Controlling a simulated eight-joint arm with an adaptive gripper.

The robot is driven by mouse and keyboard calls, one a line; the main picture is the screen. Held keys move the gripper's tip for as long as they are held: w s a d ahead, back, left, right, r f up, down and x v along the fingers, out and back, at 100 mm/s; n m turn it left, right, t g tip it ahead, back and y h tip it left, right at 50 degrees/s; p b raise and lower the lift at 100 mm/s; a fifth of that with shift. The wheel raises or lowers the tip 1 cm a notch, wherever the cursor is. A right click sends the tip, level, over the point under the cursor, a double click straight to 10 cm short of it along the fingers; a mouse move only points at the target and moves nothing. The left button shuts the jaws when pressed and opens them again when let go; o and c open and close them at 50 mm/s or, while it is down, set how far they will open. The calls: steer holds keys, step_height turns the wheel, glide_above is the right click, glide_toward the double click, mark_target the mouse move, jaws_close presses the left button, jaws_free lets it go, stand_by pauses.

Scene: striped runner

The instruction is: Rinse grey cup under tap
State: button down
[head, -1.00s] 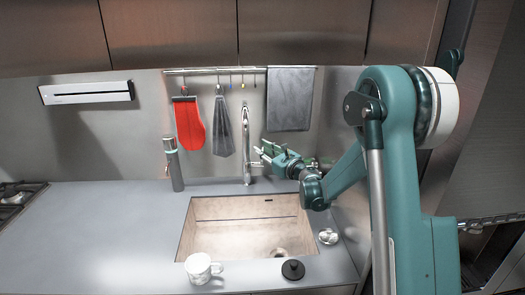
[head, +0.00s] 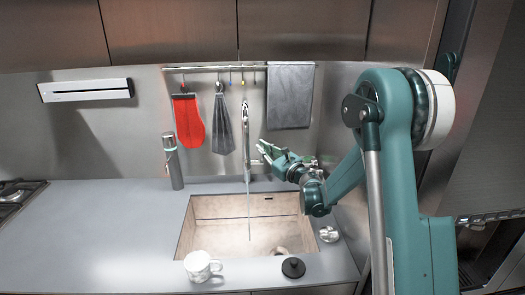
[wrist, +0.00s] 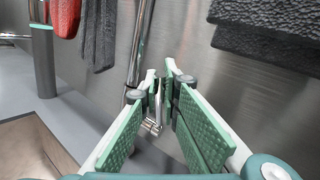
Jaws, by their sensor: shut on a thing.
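The tap (head: 246,140) rises behind the sink (head: 187,222), and a thin stream of water (head: 248,215) falls from it into the basin. My gripper (head: 262,151) is beside the tap, to its right. In the wrist view my gripper (wrist: 162,88) has its fingertips close together at the tap lever (wrist: 152,127), shut on it; the exact contact is partly hidden by the fingers.
A black round lid or stopper (head: 293,267) lies at the sink's front edge. A small metal item (head: 329,234) is right of the sink. A bottle (head: 173,165) stands back left. A red mitt (head: 188,120) and grey cloths (head: 290,97) hang behind. The left counter is clear.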

steer(key=shift+s, duration=0.15)
steer(key=c, duration=2.6)
jaws_free()
steer(key=shift+o, duration=0.2)
steer(key=v, duration=1.2)
steer(key=shift+f, duration=0.1)
